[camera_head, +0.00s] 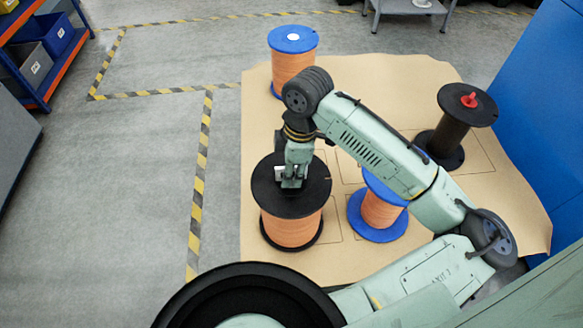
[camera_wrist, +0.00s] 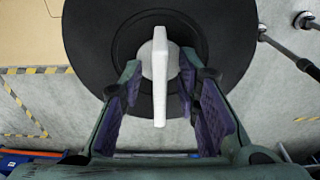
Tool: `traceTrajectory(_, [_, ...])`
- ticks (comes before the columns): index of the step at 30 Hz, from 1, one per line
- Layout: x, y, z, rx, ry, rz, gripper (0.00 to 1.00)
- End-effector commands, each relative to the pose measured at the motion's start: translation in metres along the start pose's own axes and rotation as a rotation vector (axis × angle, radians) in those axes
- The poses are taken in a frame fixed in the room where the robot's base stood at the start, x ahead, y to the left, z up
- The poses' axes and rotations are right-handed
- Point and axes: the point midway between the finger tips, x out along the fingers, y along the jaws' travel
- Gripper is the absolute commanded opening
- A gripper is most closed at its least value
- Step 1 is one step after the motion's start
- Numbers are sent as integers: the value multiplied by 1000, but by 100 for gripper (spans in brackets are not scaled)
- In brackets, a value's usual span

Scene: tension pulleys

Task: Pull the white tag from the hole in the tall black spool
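A black-flanged spool (camera_head: 318,188) wound with orange stands at the front left of the brown sheet. Its black top flange fills the top of the wrist view (camera_wrist: 85,45). A white tag (camera_wrist: 160,75) stands at the flange's centre in the wrist view; a bit of white shows beside my gripper in the head view. My gripper (camera_head: 291,184) is over this flange, pointing down. In the wrist view its two fingers (camera_wrist: 158,88) are apart, one on each side of the tag, with gaps visible. The hole is hidden by the tag and gripper.
A bare black spool (camera_head: 447,138) with a red tag (camera_head: 469,100) stands at the right. A blue-flanged orange spool (camera_head: 293,66) stands at the back, another (camera_head: 380,212) under my arm. The brown sheet (camera_head: 257,112) has free room at its left edge.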

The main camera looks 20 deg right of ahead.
Motion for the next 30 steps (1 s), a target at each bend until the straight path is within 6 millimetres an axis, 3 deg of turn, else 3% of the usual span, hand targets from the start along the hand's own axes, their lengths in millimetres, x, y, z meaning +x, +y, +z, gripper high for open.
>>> traceTrajectory(12, [0, 0, 0, 0, 0, 0, 0])
traceTrajectory(30, [-4, 0, -1, 0, 0, 0, 0])
